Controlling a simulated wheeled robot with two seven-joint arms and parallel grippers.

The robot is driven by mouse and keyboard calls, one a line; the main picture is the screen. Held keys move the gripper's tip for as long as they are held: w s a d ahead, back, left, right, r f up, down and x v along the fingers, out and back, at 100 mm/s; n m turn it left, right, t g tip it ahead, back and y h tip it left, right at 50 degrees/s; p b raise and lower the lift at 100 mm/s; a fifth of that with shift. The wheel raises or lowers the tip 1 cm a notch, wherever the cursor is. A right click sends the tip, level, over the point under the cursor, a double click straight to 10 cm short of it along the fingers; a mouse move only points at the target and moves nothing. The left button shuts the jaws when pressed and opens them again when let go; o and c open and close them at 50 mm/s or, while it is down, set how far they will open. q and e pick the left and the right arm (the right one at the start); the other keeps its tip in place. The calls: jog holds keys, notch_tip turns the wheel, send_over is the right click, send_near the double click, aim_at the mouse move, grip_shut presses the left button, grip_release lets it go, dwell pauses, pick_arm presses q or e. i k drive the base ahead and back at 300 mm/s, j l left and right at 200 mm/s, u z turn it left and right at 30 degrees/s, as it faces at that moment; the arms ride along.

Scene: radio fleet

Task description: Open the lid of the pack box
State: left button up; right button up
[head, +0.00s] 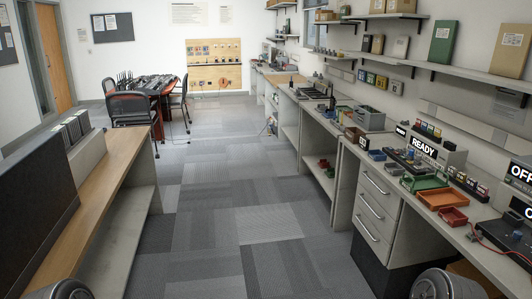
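I cannot pick out a pack box with certainty, and no lid shows clearly. A grey box-like container (369,118) stands on the right-hand bench in the middle distance; I cannot tell whether it is the pack box. Rounded metal parts of my own arms show at the bottom left and bottom right edges. Neither of my grippers is in view.
A long workbench (484,237) with drawers runs along the right wall, carrying an orange tray (433,199), a red bin (453,217) and a "READY" sign (424,149). A wooden-topped counter (100,179) is at left. The carpeted aisle (220,200) between is clear; chairs and a table stand beyond.

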aim_at(377, 120)
jog(key=i+j, duration=0.1)
jog(key=i, duration=1.95)
jog(key=i+j+z, duration=0.1)
jog(key=i+z, duration=0.4)
jog(key=i+j+z, duration=0.25)
jog(key=z, duration=0.25)
jog(key=i+j+z, duration=0.35)
jog(key=z, duration=0.15)
jog(key=i+j+z, duration=0.25)
jog(key=j+z, duration=0.25)
jog(key=j, duration=0.15)
jog(key=i+j+z, duration=0.25)
jog(key=j+z, duration=0.25)
jog(key=j, duration=0.2)
jog(key=j+z, duration=0.3)
jog(key=i+j, duration=0.05)
jog(key=j, duration=0.05)
